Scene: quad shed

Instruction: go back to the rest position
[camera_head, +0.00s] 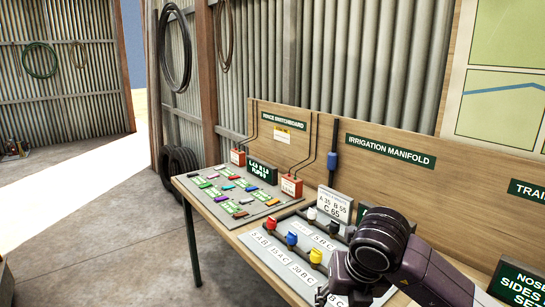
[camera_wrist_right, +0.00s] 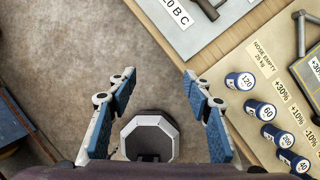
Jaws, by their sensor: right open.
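My right arm shows at the lower right of the head view, its dark wrist over the front of the irrigation manifold board (camera_head: 290,250). My right gripper (camera_wrist_right: 158,85) shows in the right wrist view with its two blue-padded fingers wide apart and nothing between them. It points down past the table edge, with bare concrete floor below. Its fingertips do not show in the head view. My left gripper is in neither view.
The long wooden workbench (camera_head: 222,233) carries the fence switchboard panel (camera_head: 232,195) and the manifold. Several blue weights (camera_wrist_right: 262,110) stand beside a "nose empty" label (camera_wrist_right: 264,60) at the wrist view's right. Tyres (camera_head: 178,170) lean by the wall.

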